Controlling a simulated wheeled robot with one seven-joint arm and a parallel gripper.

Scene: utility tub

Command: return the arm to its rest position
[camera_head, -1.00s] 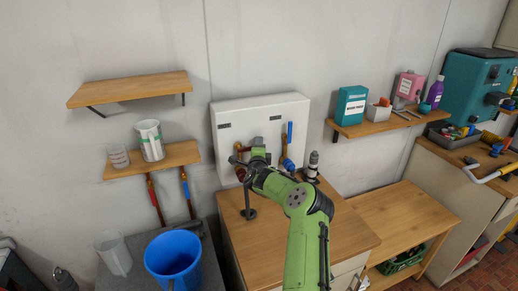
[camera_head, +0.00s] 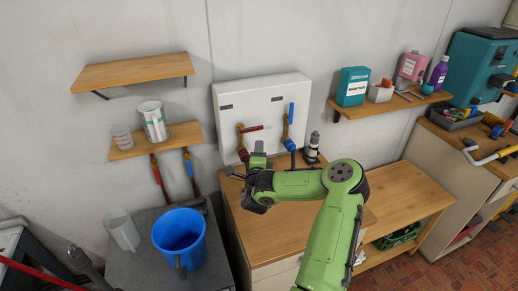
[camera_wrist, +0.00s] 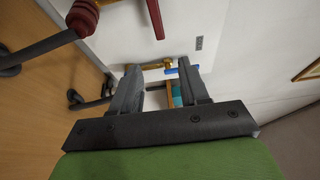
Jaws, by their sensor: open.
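My green arm reaches up from the bottom of the head view and bends left over the wooden counter (camera_head: 285,222). My gripper (camera_head: 232,172) is at the arm's left end, in front of the lower left part of the white wall panel (camera_head: 262,100). In the wrist view the gripper (camera_wrist: 160,85) shows its two dark fingers apart with nothing held between them. A brass valve with a blue handle (camera_head: 290,125) and a valve with a red handle (camera_head: 245,138) are on the panel. The brass piece also shows beyond the fingers in the wrist view.
A blue bucket (camera_head: 180,240) and a clear cup (camera_head: 122,230) stand on the grey tub at left. A shelf (camera_head: 190,134) with a white-and-green can (camera_head: 153,121) is above. A black-and-grey fitting (camera_head: 312,148) stands on the counter. The lower bench (camera_head: 400,215) is mostly clear.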

